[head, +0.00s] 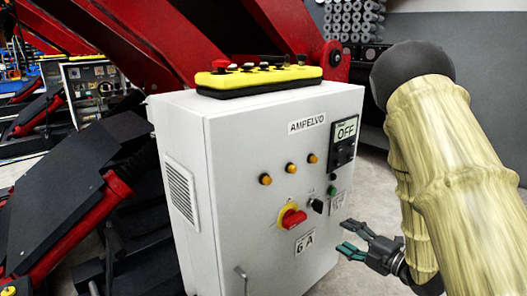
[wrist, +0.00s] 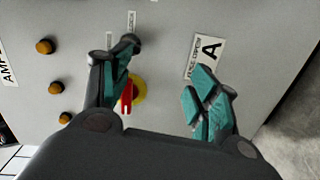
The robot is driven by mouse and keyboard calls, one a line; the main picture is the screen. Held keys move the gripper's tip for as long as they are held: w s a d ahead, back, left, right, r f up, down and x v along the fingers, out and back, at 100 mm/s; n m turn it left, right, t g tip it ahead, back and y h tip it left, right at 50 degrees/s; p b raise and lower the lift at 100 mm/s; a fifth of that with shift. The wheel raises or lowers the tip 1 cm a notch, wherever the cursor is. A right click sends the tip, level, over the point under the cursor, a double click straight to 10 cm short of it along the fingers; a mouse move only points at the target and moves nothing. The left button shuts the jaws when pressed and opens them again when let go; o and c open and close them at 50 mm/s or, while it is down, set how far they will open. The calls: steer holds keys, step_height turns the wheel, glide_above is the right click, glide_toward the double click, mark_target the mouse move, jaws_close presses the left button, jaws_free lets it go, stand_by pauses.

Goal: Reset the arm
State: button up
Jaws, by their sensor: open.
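My gripper (head: 346,237) is open and empty in front of the lower right of the white control cabinet (head: 240,150), and apart from its face as far as I can tell. In the wrist view my gripper (wrist: 163,66) has its two teal-padded fingers spread, facing the panel. The red rotary switch on a yellow plate (head: 292,219) is left of my gripper in the head view. The red switch (wrist: 127,98) shows between the fingers in the wrist view, close to the left one, which partly hides the panel. My sleeved arm comes in from the right.
The cabinet bears orange lamps (head: 291,168), a small black selector (head: 317,206) and a display reading OFF (head: 346,130). A yellow button pendant (head: 258,78) lies on top. The red positioner frame (head: 150,40) stands behind. Grey floor shows right of the cabinet.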

steer(key=s+a+f+m+g+h, duration=0.15)
steer(key=s+f+m, duration=0.25)
steer(key=f, duration=0.5)
steer(key=s+f+m+g+h, duration=0.25)
steer(key=s+f+m, duration=0.25)
steer(key=f, duration=0.3)
steer(key=s+f+m+g+h, duration=0.1)
steer(key=s+f+m+h, duration=0.25)
steer(key=f, duration=0.55)
steer(key=s+a+f+m+g+h, duration=0.1)
steer(key=s+a+f+m+g, duration=0.2)
steer(key=s, duration=0.6)
steer(key=s+f+m+g, duration=0.3)
steer(key=s+f+m, duration=0.15)
steer(key=s, duration=0.45)
steer(key=s+a+f+m+g+h, duration=0.1)
steer(key=s+a+f+m+g, duration=0.2)
steer(key=s, duration=0.6)
step_height(320, 180, up, 36)
steer(key=d+p, duration=0.1)
steer(key=p, duration=3.6)
steer(key=shift+f+m, duration=0.2)
steer(key=shift+m, duration=0.1)
steer(key=shift+c, duration=0.2)
